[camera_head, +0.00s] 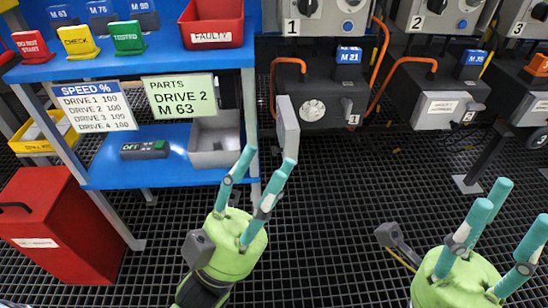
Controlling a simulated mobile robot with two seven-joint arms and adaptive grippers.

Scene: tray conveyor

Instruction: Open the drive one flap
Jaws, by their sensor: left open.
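The drive one box (328,68) hangs under the control box marked 1, with a blue M 21 tag (349,55). Its grey flap (287,127) stands swung out to the left, seen nearly edge-on. The dark front behind it is uncovered, showing a round pale disc (313,110) and a small grey lever (347,106) marked 1. My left gripper (269,157) is open and empty. One fingertip is just below the flap's lower end; I cannot tell whether they touch. My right gripper (522,202) is open and empty at lower right, away from drive one.
The drive two box has its grey flap (442,108) closed. A blue shelf (110,172) at left carries a grey bin (208,155), a dark device (145,150) and a red FAULTY bin (213,27). A red box (62,225) stands at lower left. The grid floor (330,230) between my grippers is clear.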

